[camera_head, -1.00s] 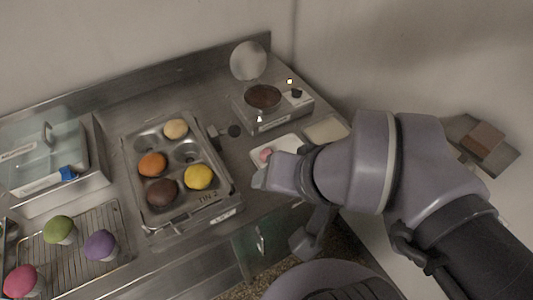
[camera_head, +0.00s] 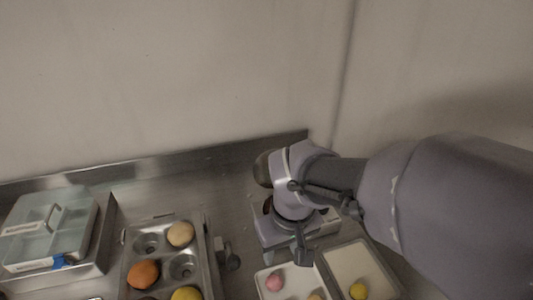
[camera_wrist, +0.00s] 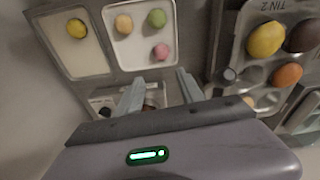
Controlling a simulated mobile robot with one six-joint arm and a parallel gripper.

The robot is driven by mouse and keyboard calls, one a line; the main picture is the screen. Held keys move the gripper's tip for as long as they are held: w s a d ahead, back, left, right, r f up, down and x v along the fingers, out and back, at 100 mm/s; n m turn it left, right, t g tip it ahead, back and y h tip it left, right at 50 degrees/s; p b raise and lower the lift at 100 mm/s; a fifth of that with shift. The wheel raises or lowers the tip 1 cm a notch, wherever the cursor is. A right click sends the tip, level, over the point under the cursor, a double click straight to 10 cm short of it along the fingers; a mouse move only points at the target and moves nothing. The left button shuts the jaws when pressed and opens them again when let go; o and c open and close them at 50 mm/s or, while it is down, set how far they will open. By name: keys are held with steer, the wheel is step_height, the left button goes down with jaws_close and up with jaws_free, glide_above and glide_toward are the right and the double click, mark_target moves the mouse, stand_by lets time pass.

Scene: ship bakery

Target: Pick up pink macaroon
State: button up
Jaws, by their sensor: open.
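The pink macaroon (camera_head: 275,281) lies on a white tray (camera_head: 266,292) near the bottom edge of the head view. In the wrist view the pink macaroon (camera_wrist: 162,51) sits at the tray's near right corner, with a green macaroon (camera_wrist: 157,18) and a peach one (camera_wrist: 124,24) on the same tray (camera_wrist: 136,50). My gripper (camera_wrist: 160,90) is open and empty, its two fingers pointing toward the tray. In the picture the macaroon lies just beyond the fingertips, apart from them.
A second tray (camera_head: 345,262) with a yellow macaroon (camera_head: 358,291) stands beside the white tray. A muffin tin (camera_head: 164,222) with several cakes stands to the left. A small appliance (camera_head: 268,235) is partly hidden behind my arm. A lidded box (camera_head: 50,232) stands far left, near the wall.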

steer(key=b, duration=0.5)
glide_above(275, 279)
steer(key=f, duration=0.7)
steer(key=s+f, duration=0.1)
steer(key=f, duration=0.2)
steer(key=shift+f, duration=0.4)
steer(key=f+b, duration=0.2)
steer(key=f, duration=0.1)
steer(key=w+f+b, duration=0.1)
steer(key=f, duration=0.1)
steer(key=shift+f, duration=0.25)
steer(key=shift+r, duration=0.15)
steer(key=c, duration=0.6)
